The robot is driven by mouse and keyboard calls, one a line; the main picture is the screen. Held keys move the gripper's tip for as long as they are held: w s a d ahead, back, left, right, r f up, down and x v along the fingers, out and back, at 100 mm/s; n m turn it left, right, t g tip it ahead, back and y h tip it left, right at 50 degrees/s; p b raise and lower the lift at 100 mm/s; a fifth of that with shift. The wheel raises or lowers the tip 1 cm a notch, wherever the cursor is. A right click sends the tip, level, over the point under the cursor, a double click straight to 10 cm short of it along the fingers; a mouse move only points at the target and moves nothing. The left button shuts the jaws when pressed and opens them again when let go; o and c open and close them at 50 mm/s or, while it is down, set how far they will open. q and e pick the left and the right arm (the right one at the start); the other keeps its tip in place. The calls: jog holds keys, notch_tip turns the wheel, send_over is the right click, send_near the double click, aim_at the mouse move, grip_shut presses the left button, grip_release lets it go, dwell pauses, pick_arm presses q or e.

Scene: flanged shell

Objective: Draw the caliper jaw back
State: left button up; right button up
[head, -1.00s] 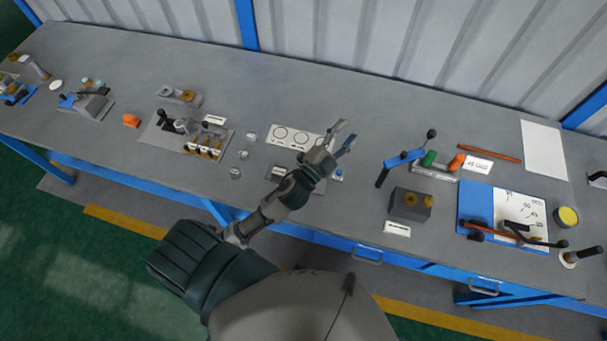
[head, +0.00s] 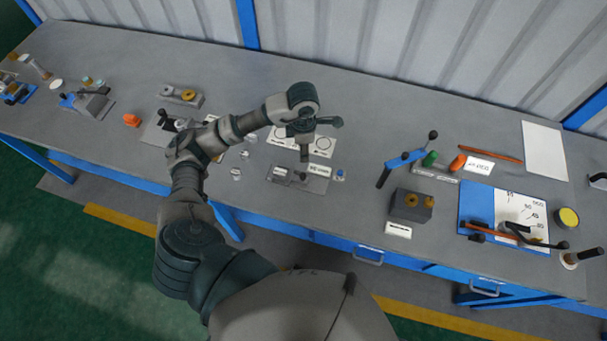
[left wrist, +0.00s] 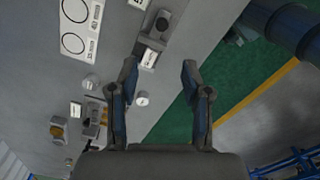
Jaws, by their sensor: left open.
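A small grey fixture on a flat plate (head: 312,184) lies near the front edge of the bench, with a metal block, a dark knob and a white label; it may be the caliper, but its jaw is too small to make out. In the left wrist view it shows as a grey plate (left wrist: 155,40) with a dark part and a label. My left gripper (head: 304,155) points down over or just behind this fixture, apparently above it. In the left wrist view its fingers (left wrist: 160,82) are spread, with nothing between them. My right gripper is not in view.
A white card with printed circles (head: 322,146) lies behind the fixture. Small round metal pieces (head: 236,174) and a fixture with brass parts (head: 215,149) are to the left. A blue-handled lever (head: 403,159) and a dark block (head: 410,205) stand to the right.

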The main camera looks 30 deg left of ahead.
aim_at(304, 175)
pick_arm(q)
notch_tip(304, 175, down, 17)
jog(key=shift+d+f+p, duration=0.1)
jog(key=shift+p, duration=0.85)
jog(key=c, duration=0.9)
grip_shut()
